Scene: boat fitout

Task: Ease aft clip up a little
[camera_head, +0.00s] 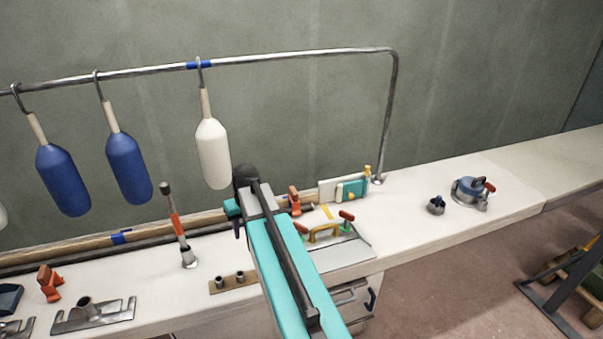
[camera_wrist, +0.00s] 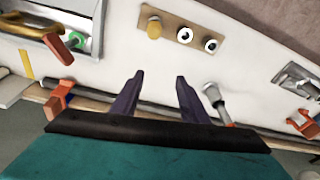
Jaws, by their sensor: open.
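Two orange clips show, and I cannot tell which is the aft one. One orange clip (camera_head: 294,200) stands at the long wooden spar (camera_head: 200,219), just right of my arm; it also shows at the left of the wrist view (camera_wrist: 58,98). The other orange clip (camera_head: 49,284) is on the bench at the far left, and shows at the right edge of the wrist view (camera_wrist: 304,122). My gripper (camera_wrist: 158,88) is open and empty, its dark fingers above the bench and spar, between the clips and apart from both. In the head view my own arm partly hides it.
An upright orange-and-grey tool (camera_head: 177,228) stands close left of my gripper. Blue and white fenders (camera_head: 213,153) hang from the metal rail (camera_head: 300,56). A drilled wooden block (camera_head: 233,283) and a grey panel with a yellow handle (camera_head: 345,250) lie nearby. The bench at right has free room.

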